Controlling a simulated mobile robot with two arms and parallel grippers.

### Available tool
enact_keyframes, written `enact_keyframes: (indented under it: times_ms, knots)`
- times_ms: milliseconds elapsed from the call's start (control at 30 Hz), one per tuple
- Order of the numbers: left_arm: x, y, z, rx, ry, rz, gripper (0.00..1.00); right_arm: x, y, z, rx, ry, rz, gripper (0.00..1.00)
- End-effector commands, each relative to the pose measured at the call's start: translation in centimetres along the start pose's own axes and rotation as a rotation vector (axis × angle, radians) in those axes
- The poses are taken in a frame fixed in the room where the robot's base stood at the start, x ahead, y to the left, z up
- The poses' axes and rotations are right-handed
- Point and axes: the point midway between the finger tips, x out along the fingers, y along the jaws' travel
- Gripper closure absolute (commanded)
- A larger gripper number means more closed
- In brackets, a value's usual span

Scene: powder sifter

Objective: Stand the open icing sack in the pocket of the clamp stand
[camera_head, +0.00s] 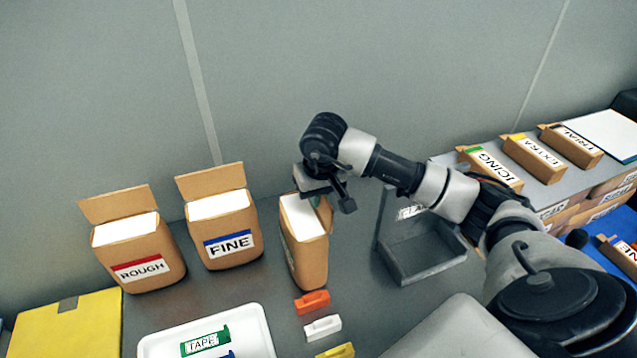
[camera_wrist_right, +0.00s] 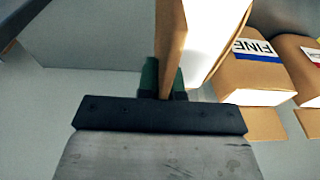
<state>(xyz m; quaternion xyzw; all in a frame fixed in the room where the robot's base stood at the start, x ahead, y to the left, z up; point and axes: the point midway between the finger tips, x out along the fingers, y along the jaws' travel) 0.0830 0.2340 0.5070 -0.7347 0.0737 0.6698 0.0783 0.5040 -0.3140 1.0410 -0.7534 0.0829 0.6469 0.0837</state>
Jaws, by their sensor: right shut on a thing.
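An open brown sack with white contents (camera_head: 308,250) stands upright in the middle of the head view; its label front is turned away, and a bit of green shows near my fingers. I take it to be the icing sack. My right gripper (camera_head: 325,195) is shut on its upper edge; in the right wrist view the sack (camera_wrist_right: 170,45) rises from between the fingers (camera_wrist_right: 163,92). I cannot tell whether its base touches the table. The grey clamp stand (camera_head: 428,272), with an open pocket and a partly hidden label, is right of the sack, apart from it. My left gripper is not in view.
Open ROUGH (camera_head: 140,268) and FINE (camera_head: 232,245) sacks stand to the left. Orange (camera_head: 312,302), white and yellow clips lie in front of the held sack. A shelf at right (camera_head: 525,195) carries ICING, EXTRA and TRIAL boxes.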

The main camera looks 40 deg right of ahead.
Motion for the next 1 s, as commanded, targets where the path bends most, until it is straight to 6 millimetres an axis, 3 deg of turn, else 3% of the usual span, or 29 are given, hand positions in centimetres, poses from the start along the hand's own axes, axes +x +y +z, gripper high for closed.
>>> enact_keyframes:
  times_ms: [367, 400, 533, 833, 1000]
  knots:
    - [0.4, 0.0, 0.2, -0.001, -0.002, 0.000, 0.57, 0.1, 0.0, -0.1, 0.001, 0.008, -0.004, 1.00]
    - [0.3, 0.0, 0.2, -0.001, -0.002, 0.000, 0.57, 0.3, 0.0, 0.0, 0.000, 0.001, 0.000, 0.90]
    - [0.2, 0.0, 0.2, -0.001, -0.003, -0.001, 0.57, 0.3, 0.0, 0.0, 0.000, 0.001, -0.001, 0.70]
    - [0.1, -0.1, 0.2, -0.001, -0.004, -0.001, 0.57, 0.1, 0.0, 0.0, 0.000, 0.001, -0.001, 0.69]
    - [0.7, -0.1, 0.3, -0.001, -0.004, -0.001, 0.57, -1.4, 0.0, -0.1, 0.001, 0.006, -0.002, 0.69]
